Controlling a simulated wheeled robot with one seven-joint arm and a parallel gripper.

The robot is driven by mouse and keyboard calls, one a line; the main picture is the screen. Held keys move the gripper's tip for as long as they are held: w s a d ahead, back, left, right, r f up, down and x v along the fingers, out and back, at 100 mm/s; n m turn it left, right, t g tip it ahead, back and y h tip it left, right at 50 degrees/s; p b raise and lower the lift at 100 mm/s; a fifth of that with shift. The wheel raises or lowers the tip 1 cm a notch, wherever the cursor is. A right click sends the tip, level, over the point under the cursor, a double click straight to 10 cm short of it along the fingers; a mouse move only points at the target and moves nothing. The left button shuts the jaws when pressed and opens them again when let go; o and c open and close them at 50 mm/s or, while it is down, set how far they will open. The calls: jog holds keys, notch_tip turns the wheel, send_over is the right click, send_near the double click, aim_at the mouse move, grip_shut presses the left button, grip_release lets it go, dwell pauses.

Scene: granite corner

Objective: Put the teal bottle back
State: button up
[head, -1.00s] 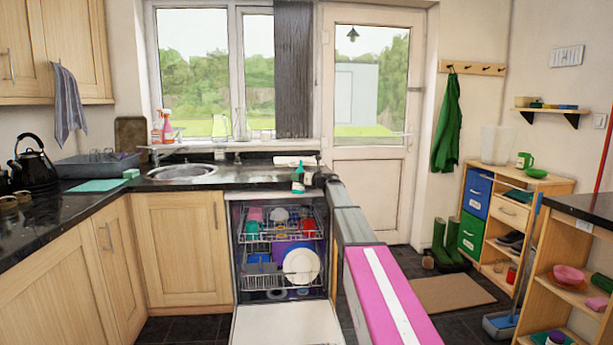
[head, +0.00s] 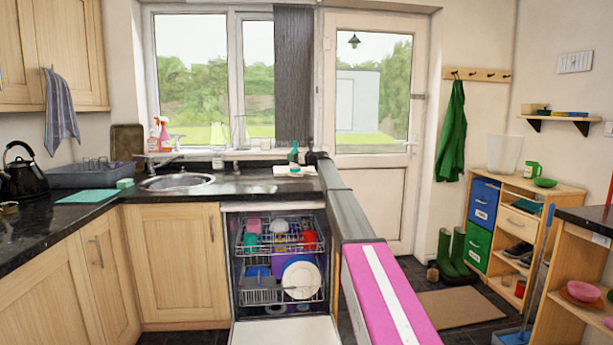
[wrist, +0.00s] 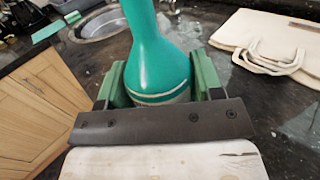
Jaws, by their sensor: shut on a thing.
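The teal bottle (wrist: 160,60) stands between the green fingers of my gripper (wrist: 158,84) in the wrist view. My gripper is shut on it, around its lower body; the bottle's top runs out of that view. In the head view the teal bottle (head: 293,153) shows small at the end of my arm, near the back of the black worktop by the window. The dark end of my arm is just right of it. I cannot tell whether its base touches the worktop.
A cream cloth bag with handles (wrist: 270,42) lies on the worktop beside the bottle. The sink (head: 178,182) is to the left. Spray bottles (head: 160,134) stand near the window. The open dishwasher (head: 280,262) with loaded racks is below.

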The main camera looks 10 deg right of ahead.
jog(key=shift+w+d+f, duration=0.6)
jog(key=shift+d+f, duration=0.45)
jog(key=shift+f, duration=0.35)
jog(key=shift+w+d+f, duration=0.6)
jog(key=shift+d+f, duration=0.5)
jog(key=shift+f, duration=0.25)
jog(key=shift+w+d+f, duration=0.6)
jog(key=shift+d+f, duration=0.45)
jog(key=shift+f, duration=0.35)
jog(key=shift+f, duration=0.15)
jog(key=o, duration=1.1)
jog(key=v, duration=1.2)
